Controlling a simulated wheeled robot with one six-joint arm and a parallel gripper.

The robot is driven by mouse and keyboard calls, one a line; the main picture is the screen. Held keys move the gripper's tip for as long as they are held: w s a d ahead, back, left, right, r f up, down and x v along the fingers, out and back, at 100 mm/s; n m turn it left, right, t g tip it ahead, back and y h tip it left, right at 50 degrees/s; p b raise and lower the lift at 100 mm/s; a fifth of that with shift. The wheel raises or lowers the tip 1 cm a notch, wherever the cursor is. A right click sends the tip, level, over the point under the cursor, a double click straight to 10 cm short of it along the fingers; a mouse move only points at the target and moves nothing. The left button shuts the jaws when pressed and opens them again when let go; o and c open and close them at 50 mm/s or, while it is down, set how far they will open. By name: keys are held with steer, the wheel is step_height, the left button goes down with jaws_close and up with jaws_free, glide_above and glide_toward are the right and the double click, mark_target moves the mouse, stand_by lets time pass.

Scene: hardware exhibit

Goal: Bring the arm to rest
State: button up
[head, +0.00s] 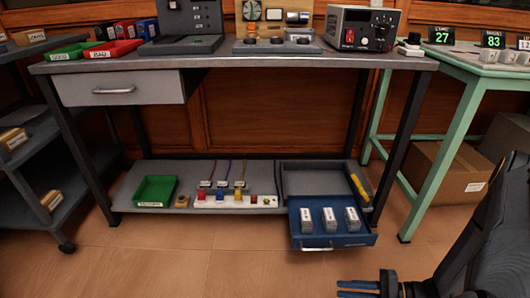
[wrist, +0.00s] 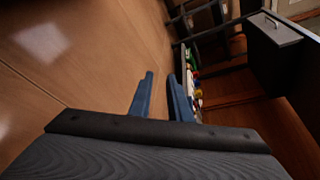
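My gripper (head: 342,289) is at the bottom right of the head view, low in front of the workbench, with its blue fingers pointing left. In the wrist view my gripper (wrist: 160,88) shows two blue fingers with a gap between them and nothing in the gap. It is open and empty, apart from the bench and the drawer. My dark arm enters the head view from the right edge. The wrist view is turned sideways and shows mostly wooden floor.
The workbench (head: 230,62) carries several instruments. On its lower shelf (head: 130,180) are a green bin (head: 155,191), a strip with coloured parts (head: 235,201) and an open blue drawer (head: 330,240) holding three grey blocks. A green-legged table (head: 455,140) stands right. Floor in front is clear.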

steer(key=w+a+r+n+g+h, duration=0.1)
steer(key=a+r+n+g+h, duration=0.5)
steer(key=r, duration=0.6)
steer(key=w+a+r+n+g+h, duration=0.1)
steer(key=w+a+r+n+g, duration=0.15)
steer(key=a+r, duration=0.75)
steer(key=s+a+r+n+t+h, duration=0.2)
steer(key=s+a+r+n+h, duration=0.15)
steer(key=s+a+r, duration=0.4)
steer(key=s+a+r+n+t+h, duration=0.35)
steer(key=s+r, duration=0.45)
steer(key=r, duration=0.4)
steer(key=d+r+m+p, duration=0.3)
steer(key=d+r+p, duration=0.7)
steer(key=r+p, duration=0.3)
steer(key=d+r+m+g+p, duration=0.1)
steer(key=d+r+m+p, duration=0.2)
steer(key=d+r+p, duration=0.7)
step_height(320, 180, up, 4)
steer(key=p, duration=0.9)
steer(key=shift+s+f+h+p, duration=0.15)
steer(key=shift+s+h+p, duration=0.15)
steer(key=shift+p, duration=0.05)
steer(key=shift+d, duration=0.1)
